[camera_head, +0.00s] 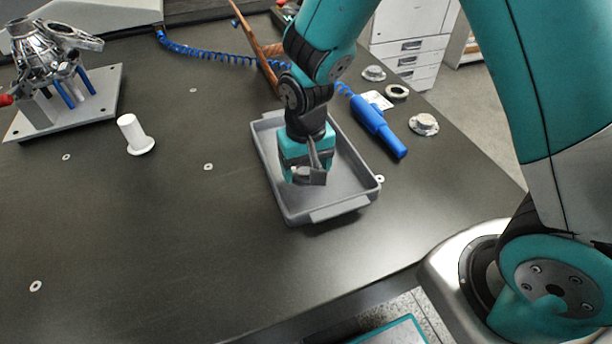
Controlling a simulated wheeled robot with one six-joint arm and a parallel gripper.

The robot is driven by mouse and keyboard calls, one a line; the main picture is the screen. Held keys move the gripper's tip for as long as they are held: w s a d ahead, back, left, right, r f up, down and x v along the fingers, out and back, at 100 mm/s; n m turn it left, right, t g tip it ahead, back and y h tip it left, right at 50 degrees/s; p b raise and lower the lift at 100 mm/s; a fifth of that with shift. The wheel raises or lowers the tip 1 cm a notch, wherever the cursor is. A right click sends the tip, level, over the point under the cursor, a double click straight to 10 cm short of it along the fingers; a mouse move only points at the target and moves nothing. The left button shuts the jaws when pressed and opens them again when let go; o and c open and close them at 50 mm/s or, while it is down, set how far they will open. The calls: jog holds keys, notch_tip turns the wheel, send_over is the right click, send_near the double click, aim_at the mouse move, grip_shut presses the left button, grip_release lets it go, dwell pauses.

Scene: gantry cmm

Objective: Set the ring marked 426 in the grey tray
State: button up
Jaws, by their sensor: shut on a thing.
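The grey tray (284,206) lies on the dark table in the middle of the view, with low walls and a lip at its near end. My gripper (308,177) points down over the inside of the tray. It is shut on a small grey part, seen only partly between the fingers. I cannot make out its full shape or any number on it. Whether it touches the tray floor is unclear. No marking 426 can be read anywhere.
Right of the tray lie a blue handle tool (378,127) with a coiled hose, two metal flanged parts (424,124) (374,73) and a dark-rimmed ring (397,91). A white flanged cylinder (133,135) and a metal fixture (50,70) stand left.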

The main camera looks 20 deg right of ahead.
jog(key=shift+f, duration=1.5)
jog(key=shift+f, duration=0.2)
jog(key=o, duration=1.2)
jog(key=shift+c, duration=0.2)
jog(key=shift+r, duration=0.2)
notch_tip(320, 180, up, 12)
jog(key=p, duration=0.1)
notch_tip(320, 180, up, 7)
jog(key=n+y, duration=0.2)
send_over(306, 177)
jog(key=s, duration=0.4)
jog(key=shift+w, duration=0.1)
jog(key=s+r+n, duration=0.1)
jog(key=s+r, duration=0.1)
jog(key=s, duration=0.2)
jog(key=s+r+n+y, duration=0.1)
jog(key=s+r+n, duration=0.1)
jog(key=s, duration=0.1)
jog(key=s+r+n+y, duration=0.1)
jog(key=s+r+n, duration=0.1)
jog(key=s, duration=0.2)
jog(key=shift+s+a, duration=0.35)
jog(key=shift+a, duration=0.05)
jog(key=shift+c, duration=0.2)
